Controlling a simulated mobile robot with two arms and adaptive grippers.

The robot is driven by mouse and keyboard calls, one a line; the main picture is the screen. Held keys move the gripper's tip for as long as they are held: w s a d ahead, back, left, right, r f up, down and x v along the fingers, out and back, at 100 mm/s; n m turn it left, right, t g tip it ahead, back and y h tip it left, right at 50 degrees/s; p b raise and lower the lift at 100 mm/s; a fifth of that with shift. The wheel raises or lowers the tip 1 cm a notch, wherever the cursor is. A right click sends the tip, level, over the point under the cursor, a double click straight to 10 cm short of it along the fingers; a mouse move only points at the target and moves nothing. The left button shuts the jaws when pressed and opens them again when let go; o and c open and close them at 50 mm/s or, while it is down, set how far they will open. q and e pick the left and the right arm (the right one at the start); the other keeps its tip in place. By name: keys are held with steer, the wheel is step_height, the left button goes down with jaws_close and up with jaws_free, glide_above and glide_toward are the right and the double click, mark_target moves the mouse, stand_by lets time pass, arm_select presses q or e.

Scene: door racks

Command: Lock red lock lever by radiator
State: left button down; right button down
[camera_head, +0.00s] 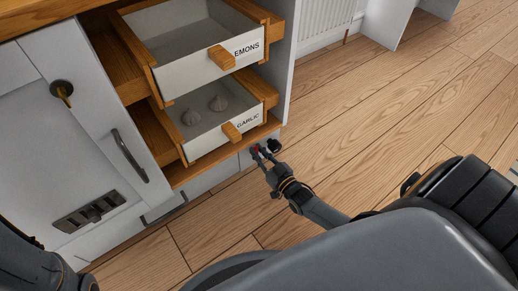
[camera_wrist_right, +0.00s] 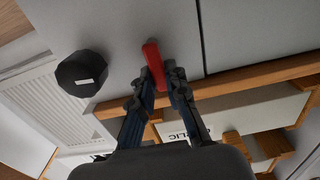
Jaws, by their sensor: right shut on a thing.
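The red lock lever (camera_wrist_right: 153,58) sits on a pale grey panel in the right wrist view. My right gripper (camera_wrist_right: 158,80) is shut on its lower end, with a finger on each side. In the head view the red lever (camera_head: 256,149) is a small spot at the cabinet's lower right corner, mostly hidden by my right gripper (camera_head: 265,152). The white ribbed radiator (camera_head: 326,18) stands behind the cabinet at the top. It also shows at the left of the right wrist view (camera_wrist_right: 45,105).
A black knob (camera_wrist_right: 82,73) sits close left of the lever. Two open drawers, the lemon drawer (camera_head: 235,56) and the garlic drawer (camera_head: 215,137) with garlic inside, jut out above my right gripper. The wooden floor (camera_head: 390,110) at the right is clear.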

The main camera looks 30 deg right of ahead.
steer(key=c, duration=1.6)
jaws_free()
steer(key=shift+s, duration=0.15)
steer(key=s, duration=1.1)
steer(key=shift+s+d, duration=0.4)
steer(key=shift+d, duration=0.05)
